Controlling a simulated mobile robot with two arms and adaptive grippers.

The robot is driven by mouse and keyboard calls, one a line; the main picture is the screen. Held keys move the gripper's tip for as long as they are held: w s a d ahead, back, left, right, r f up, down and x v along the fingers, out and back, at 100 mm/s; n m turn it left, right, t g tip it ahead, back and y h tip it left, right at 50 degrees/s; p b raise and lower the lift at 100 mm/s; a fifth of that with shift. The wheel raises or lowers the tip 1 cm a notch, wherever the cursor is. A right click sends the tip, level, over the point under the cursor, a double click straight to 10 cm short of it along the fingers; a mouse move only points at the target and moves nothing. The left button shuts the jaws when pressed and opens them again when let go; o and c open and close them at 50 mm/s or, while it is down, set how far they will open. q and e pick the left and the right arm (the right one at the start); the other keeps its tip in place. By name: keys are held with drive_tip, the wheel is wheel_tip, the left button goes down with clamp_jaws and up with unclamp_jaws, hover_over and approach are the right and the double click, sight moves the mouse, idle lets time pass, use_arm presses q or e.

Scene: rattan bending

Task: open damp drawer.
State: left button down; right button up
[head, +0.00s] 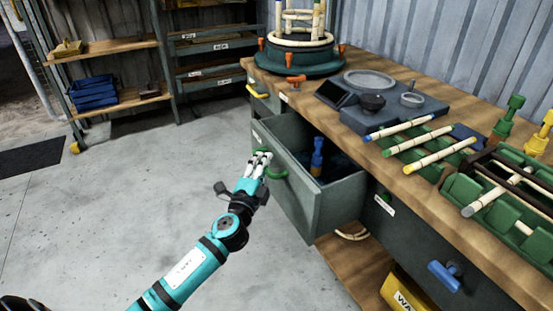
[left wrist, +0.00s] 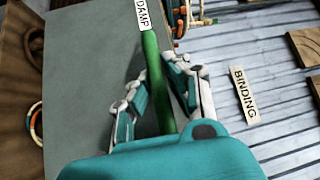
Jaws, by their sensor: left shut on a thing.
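The damp drawer (head: 340,206) stands pulled out from the workbench in the head view, its inside showing. Its grey front (left wrist: 90,75) carries a white DAMP label (left wrist: 142,14) in the left wrist view. Its green handle (head: 278,175) is on that front; in the left wrist view the handle (left wrist: 155,75) runs between the two fingers. My left gripper (head: 261,160) is shut on the green handle, and its fingers hide part of it. A blue bottle-like object (head: 317,157) stands in the drawer. My right gripper is not in view.
The workbench top (head: 295,95) holds a round stand (head: 300,58), a scale-like device (head: 385,105), rattan poles (head: 405,128) and a green rack (head: 500,200). Shelves (head: 115,100) stand at the back left. The floor on the left is clear.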

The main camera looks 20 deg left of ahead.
use_arm(q)
drive_tip(key=shift+s+a+f, duration=0.15)
drive_tip(key=shift+s+a, duration=0.2)
drive_tip(key=shift+s, duration=0.2)
drive_tip(key=shift+s+a+f, duration=0.15)
drive_tip(key=shift+s+a, duration=0.2)
drive_tip(key=shift+s, duration=0.2)
drive_tip(key=c, duration=1.3)
unclamp_jaws()
drive_tip(key=shift+r, duration=0.15)
drive_tip(key=s, duration=0.4)
drive_tip(key=s+d+f, duration=0.1)
drive_tip(key=s, duration=0.6)
drive_tip(key=shift+s+d+f, duration=0.25)
drive_tip(key=shift+s+f, duration=0.05)
drive_tip(key=shift+s, duration=0.05)
